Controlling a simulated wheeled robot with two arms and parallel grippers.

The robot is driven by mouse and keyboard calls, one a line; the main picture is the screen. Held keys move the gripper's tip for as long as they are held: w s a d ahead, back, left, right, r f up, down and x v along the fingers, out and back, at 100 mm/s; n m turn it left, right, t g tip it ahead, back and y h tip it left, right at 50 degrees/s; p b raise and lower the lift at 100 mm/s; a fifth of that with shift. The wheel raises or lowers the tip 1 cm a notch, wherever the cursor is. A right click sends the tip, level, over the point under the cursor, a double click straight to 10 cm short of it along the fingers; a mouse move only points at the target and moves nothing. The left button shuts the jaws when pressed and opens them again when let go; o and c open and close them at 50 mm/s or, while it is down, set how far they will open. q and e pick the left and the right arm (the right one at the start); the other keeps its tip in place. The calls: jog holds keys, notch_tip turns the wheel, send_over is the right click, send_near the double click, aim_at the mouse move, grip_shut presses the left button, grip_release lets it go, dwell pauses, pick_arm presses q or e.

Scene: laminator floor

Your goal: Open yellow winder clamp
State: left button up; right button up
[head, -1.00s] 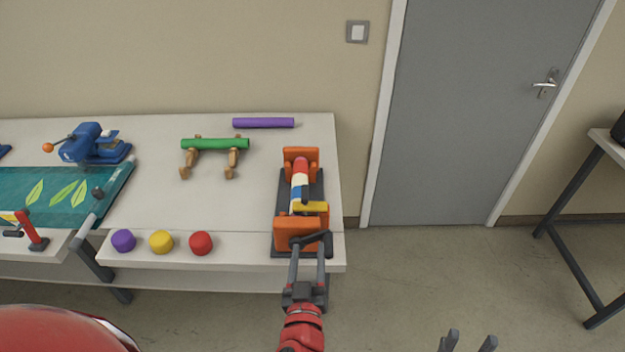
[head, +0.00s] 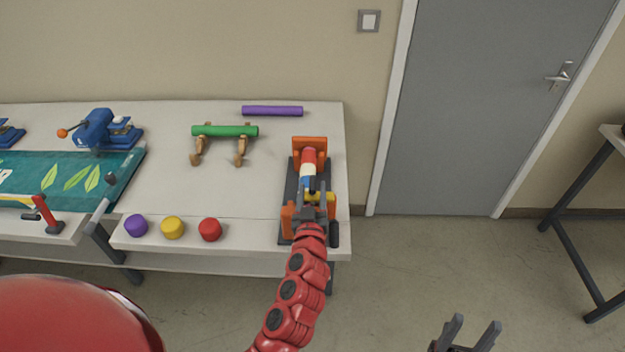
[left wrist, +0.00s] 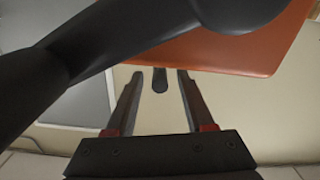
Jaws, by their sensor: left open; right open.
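The winder (head: 310,142) has orange end plates on a dark base at the table's right end, with a striped red, white and blue roll (head: 308,160) between them. Its yellow clamp (head: 325,198) is partly hidden by my left gripper (head: 315,188). My left gripper is open and reaches over the winder's near end, close to the clamp. In the left wrist view, a dark rounded knob (left wrist: 160,80) shows between the open fingers; contact cannot be told. An orange plate (left wrist: 230,55) is beyond. My right gripper (head: 473,332) is open and empty, low over the floor.
Purple (head: 136,225), yellow (head: 172,227) and red (head: 210,229) plugs stand along the table's front. A green roll (head: 225,131) rests on wooden stands, with a purple roll (head: 272,111) behind. A dark crank (head: 334,232) is at the winder's near right.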

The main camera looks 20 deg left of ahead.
pick_arm(q)
jog(key=shift+w+a+r, duration=0.15)
jog(key=shift+w+r, duration=0.05)
jog(key=shift+w, duration=0.4)
jog(key=shift+w+a+f, duration=0.15)
jog(key=shift+w+f, duration=0.05)
jog(key=shift+w, duration=0.2)
grip_shut()
dwell(0.8)
